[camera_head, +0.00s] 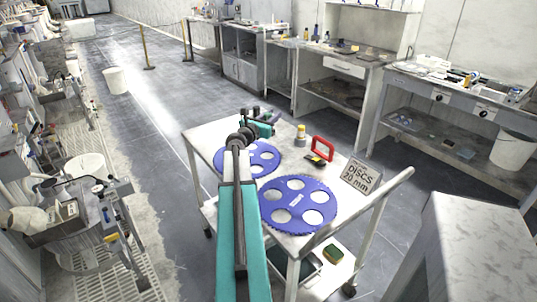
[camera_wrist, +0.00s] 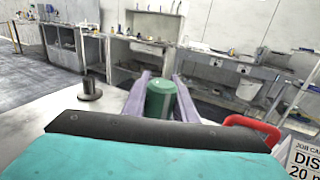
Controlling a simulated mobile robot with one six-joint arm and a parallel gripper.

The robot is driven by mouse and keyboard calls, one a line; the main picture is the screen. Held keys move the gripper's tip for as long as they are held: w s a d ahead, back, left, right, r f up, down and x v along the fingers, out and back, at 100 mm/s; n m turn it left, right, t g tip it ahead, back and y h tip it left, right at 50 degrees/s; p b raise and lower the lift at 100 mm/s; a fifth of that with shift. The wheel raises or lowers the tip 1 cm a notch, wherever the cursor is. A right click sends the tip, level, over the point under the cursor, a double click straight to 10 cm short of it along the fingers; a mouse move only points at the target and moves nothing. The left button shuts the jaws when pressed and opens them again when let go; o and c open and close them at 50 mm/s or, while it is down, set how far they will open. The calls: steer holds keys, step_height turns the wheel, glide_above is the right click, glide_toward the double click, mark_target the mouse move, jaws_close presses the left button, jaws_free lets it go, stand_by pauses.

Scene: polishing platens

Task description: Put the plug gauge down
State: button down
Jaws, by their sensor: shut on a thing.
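My gripper (camera_head: 264,119) is over the far side of the white cart, at the end of my teal arm. In the wrist view, my gripper (camera_wrist: 160,92) has its two pale fingers on either side of a green cylinder, which I take to be the plug gauge (camera_wrist: 160,99), and is shut on it. The plug gauge looks roughly upright. Its lower part is hidden behind the gripper body, so I cannot tell whether it touches the cart top.
The white cart (camera_head: 222,131) carries two blue discs (camera_head: 297,182) (camera_head: 262,151), a red handle (camera_head: 322,148), a yellow-topped grey item (camera_head: 300,136) and a job card (camera_head: 360,176). A grey post (camera_wrist: 90,86) stands left of the fingers. Benches line the back wall.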

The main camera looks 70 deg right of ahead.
step_height(320, 180, down, 6)
stand_by(0.5)
steer(key=shift+f, duration=0.1)
steer(key=shift+f, duration=1.8)
steer(key=shift+f, duration=0.35)
steer(key=c, duration=1.4)
jaws_free()
steer(key=shift+c, duration=0.2)
steer(key=shift+r, duration=0.15)
steer(key=shift+a+r, duration=0.15)
steer(key=shift+r, duration=0.05)
steer(key=shift+w+a+b, duration=0.25)
steer(key=shift+w+a, duration=0.1)
steer(key=shift+a, duration=1.6)
steer(key=shift+w+a+b, duration=0.25)
steer(key=shift+w+a, duration=0.1)
steer(key=shift+a, duration=1.55)
steer(key=shift+w+a+b, duration=0.25)
steer(key=shift+w+a, duration=0.1)
steer(key=shift+a, duration=1.6)
